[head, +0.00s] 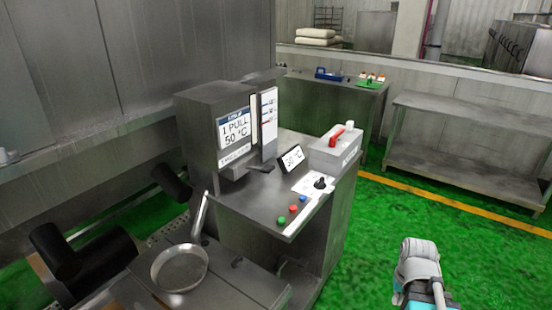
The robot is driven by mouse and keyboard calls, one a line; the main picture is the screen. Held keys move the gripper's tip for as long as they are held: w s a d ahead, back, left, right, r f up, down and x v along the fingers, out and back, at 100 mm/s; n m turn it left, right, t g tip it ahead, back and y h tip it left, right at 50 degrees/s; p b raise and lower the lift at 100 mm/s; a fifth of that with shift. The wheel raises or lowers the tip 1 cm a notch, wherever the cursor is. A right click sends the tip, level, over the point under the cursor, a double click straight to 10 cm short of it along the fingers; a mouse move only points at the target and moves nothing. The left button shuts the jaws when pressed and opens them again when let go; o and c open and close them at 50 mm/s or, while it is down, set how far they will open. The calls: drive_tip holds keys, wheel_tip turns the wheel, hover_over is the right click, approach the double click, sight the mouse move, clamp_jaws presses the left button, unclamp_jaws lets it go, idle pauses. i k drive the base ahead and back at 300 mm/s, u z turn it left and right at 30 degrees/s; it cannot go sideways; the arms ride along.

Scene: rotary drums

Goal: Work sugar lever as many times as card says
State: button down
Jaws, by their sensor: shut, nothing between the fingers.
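A card (235,135) on the front of the steel machine (200,120) at centre reads "1 PULL" and "50 °C"; its blue heading is too small to read surely. A grey box (332,153) with a red handle (337,136) on top stands at the back right of the console; its front label is unreadable. A black knob (319,183) stands on a white plate in front of it. I cannot tell for sure which of these is the sugar lever. Part of my arm shows at the lower right, apart from the console. My gripper is not in view.
A small "50 °C" display (291,158) and red, green and blue buttons (293,208) are on the console. A round pan (180,268) is at lower left, near black cylinders (95,258). A steel shelf (465,120) stands right; green floor between is clear.

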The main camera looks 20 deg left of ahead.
sight(267, 169)
drive_tip(key=u, duration=0.2)
drive_tip(key=i, duration=0.85)
drive_tip(key=u, duration=0.5)
